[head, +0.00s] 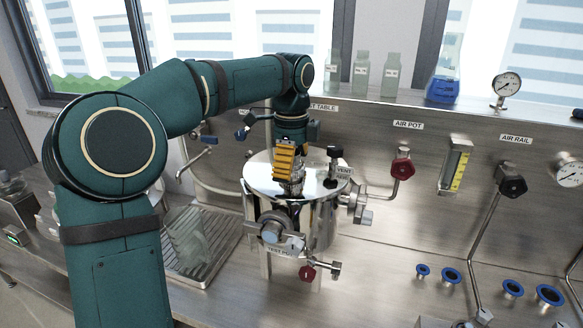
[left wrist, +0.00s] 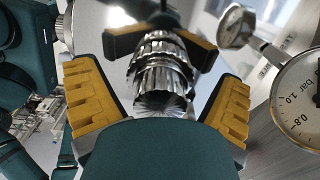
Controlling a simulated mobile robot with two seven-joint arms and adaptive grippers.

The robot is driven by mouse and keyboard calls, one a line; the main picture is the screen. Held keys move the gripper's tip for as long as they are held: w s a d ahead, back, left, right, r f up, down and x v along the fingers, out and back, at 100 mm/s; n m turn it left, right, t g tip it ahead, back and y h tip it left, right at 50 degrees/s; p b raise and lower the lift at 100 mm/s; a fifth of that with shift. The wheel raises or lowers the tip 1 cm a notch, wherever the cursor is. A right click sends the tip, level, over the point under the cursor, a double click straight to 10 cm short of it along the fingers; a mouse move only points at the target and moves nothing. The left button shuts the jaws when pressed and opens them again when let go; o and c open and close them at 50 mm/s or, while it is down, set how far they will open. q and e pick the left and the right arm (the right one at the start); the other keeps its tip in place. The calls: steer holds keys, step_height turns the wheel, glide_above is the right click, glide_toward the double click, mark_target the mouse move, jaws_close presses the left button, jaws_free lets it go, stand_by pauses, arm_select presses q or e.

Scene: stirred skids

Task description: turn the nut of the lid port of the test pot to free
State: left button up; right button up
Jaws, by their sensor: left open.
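The test pot (head: 318,225) is a shiny steel vessel with a flat lid (head: 262,181), standing on the bench at the middle of the head view. My left gripper (head: 290,180) points down over the lid, its yellow pads around the lid port. In the left wrist view the ridged metal port nut (left wrist: 160,80) lies between the yellow-padded fingers of the gripper (left wrist: 160,100). The fingers stand apart, with gaps visible beside the nut. In the head view the pads partly hide the nut. My right gripper is not in view.
A black-knobbed vent valve (head: 334,160) stands on the lid close right of my gripper. A clamp handle (head: 272,232) juts from the pot's front. A drain tray (head: 215,225) is left. A gauge (left wrist: 300,100) shows close in the wrist view.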

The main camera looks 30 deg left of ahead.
arm_select(q)
steer(key=c, duration=1.2)
steer(key=n+p, duration=0.3)
steer(key=n, duration=0.1)
steer(key=shift+r, duration=0.2)
steer(key=n+p, duration=0.3)
steer(key=n, duration=0.2)
steer(key=shift+n, duration=0.3)
steer(key=n+p, duration=0.2)
steer(key=n, duration=0.4)
steer(key=n+p, duration=0.2)
steer(key=n, duration=0.4)
steer(key=shift+f, duration=0.15)
steer(key=shift+n, duration=0.3)
